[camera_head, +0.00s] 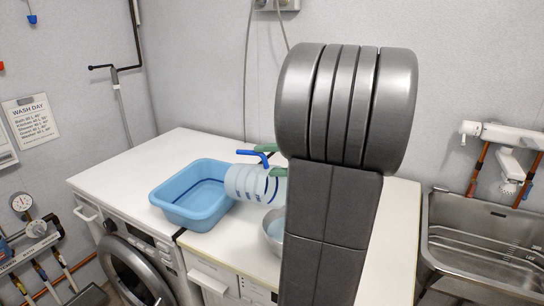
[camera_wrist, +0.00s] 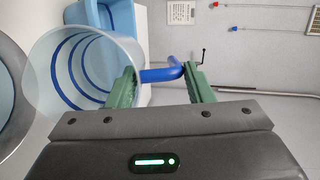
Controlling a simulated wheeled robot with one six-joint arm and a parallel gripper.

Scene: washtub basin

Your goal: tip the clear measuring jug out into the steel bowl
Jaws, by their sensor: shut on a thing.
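The clear measuring jug (camera_head: 243,184) has blue rings and a blue handle, and is tipped well over, close to lying on its side, above the counter. In the wrist view the jug (camera_wrist: 85,75) fills the upper left. My gripper (camera_wrist: 160,78) has its green fingers shut on the jug at its handle; in the head view the gripper (camera_head: 271,160) is partly behind my arm. The steel bowl (camera_head: 269,240) stands below and right of the jug, partly hidden by my arm. Its rim also shows at the wrist view's left edge (camera_wrist: 20,72). I cannot see any liquid stream.
A blue basin (camera_head: 180,216) stands on the white worktop (camera_head: 150,160), left of the jug. Washing machines (camera_head: 130,262) are under the worktop. A steel sink (camera_head: 485,225) with a white tap (camera_head: 505,135) is at the right. The worktop's back left is clear.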

